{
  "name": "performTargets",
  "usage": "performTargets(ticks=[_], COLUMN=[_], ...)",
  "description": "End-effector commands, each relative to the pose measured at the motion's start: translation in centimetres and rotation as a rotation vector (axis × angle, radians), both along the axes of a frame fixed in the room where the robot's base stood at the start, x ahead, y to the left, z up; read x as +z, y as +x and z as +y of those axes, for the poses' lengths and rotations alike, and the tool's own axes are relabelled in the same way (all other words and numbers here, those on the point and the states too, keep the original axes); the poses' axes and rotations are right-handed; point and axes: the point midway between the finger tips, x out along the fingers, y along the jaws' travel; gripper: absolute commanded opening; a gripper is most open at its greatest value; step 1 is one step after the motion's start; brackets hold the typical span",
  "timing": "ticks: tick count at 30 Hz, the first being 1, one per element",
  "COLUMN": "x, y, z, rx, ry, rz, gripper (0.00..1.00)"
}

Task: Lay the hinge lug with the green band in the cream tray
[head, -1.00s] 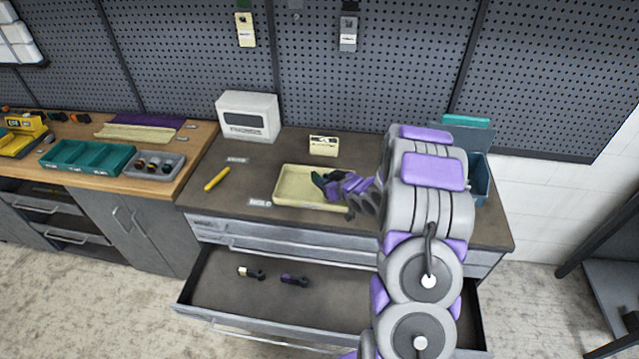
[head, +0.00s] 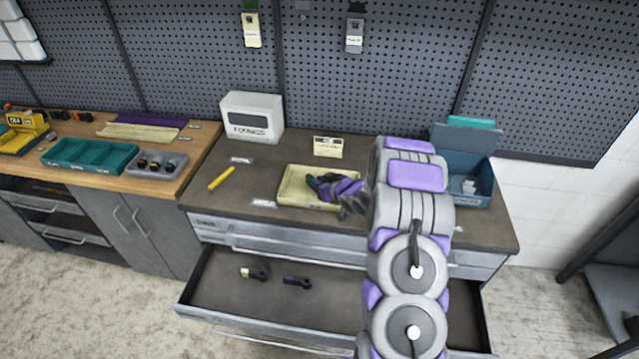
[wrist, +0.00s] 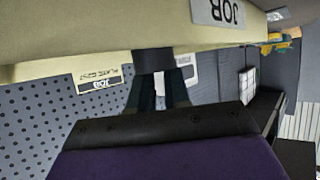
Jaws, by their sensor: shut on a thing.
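The cream tray (head: 292,199) sits on the dark worktop, and its pale wall fills the top of the wrist view (wrist: 100,35). My gripper (head: 322,187) is over the tray, low down, and shut on the hinge lug with the green band (head: 311,182). A dark green end of the lug shows past the jaws. In the wrist view my jaws (wrist: 157,92) hold a dark part of the lug (wrist: 153,62), close to the tray wall. The jaws and tray wall hide much of the lug. I cannot tell whether it touches the tray floor.
An open drawer below holds a lug with a cream band (head: 252,273) and one with a purple band (head: 297,283). A blue bin (head: 463,182) stands right, behind my arm. A white box (head: 252,117), a small cream card (head: 328,146) and a yellow marker (head: 221,178) are also on the worktop.

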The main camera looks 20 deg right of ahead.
Motion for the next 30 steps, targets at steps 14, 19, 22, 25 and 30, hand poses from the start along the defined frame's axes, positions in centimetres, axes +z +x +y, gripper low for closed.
performTargets(ticks=[14, 19, 22, 25, 30], x=[-0.3, -0.3, -0.3, -0.1, 0.9], y=[0.0, 0.0, 0.0, 0.0, -1.6], z=[-0.1, 0.1, 0.0, -0.2, -0.8], rx=[-0.002, -0.003, -0.002, -0.001, -0.005], ry=[-0.001, -0.002, 0.0, 0.0, 0.003], rz=[0.003, 0.004, 0.002, 0.001, 0.001], gripper=[0.42, 0.42, 0.42, 0.42, 0.42])
